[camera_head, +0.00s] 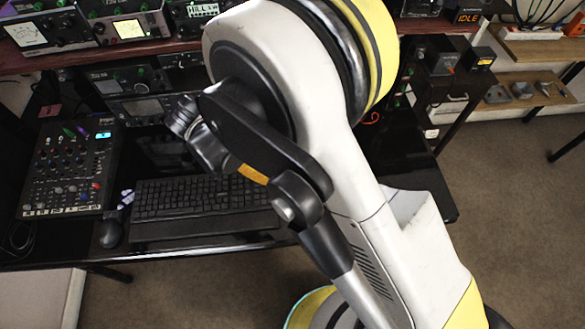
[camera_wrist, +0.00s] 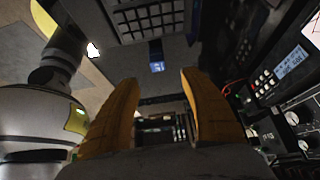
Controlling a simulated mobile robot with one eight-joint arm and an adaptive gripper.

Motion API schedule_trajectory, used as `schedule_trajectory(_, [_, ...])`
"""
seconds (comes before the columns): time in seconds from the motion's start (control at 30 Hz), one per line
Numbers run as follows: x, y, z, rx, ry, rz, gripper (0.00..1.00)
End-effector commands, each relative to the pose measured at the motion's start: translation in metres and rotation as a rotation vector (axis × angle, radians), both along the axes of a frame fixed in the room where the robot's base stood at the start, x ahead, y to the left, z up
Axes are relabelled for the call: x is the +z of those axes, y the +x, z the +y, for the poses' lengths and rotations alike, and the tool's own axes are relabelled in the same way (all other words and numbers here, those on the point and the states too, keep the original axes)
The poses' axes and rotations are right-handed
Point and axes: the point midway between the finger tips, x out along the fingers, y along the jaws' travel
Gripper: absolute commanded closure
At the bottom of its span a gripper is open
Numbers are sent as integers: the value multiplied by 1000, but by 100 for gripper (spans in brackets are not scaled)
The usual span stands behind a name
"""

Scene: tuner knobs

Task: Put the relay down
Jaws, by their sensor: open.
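In the wrist view my gripper (camera_wrist: 160,78) is open, its two orange fingers spread apart with nothing held between the tips. A small dark box with a bright blue face (camera_wrist: 157,60) shows just past the fingertips, on a grey surface beside the keyboard; it may be the relay, but I cannot tell for sure. It looks apart from both fingers. In the head view my own arm fills the middle and hides the gripper, and I cannot pick out the relay there.
A keyboard (camera_head: 190,204), a mouse (camera_head: 110,233) and a mixer console (camera_head: 72,168) are on the black desk (camera_head: 215,242). Radio units (camera_head: 126,24) stand on the shelf above. In the wrist view, equipment with knobs (camera_wrist: 290,115) is close on the right.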

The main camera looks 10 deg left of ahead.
Motion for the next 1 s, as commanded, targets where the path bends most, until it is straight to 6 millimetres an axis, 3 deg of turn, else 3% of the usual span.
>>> schedule_trajectory(0.3, [-43, 4, -22, -15, -6, -9, 48])
schedule_trajectory(0.57, [-58, 5, -32, -13, -5, -9, 48])
schedule_trajectory(0.8, [-90, 8, -53, -13, -4, -8, 48])
schedule_trajectory(1.0, [-93, 8, -57, -12, -4, -8, 48])
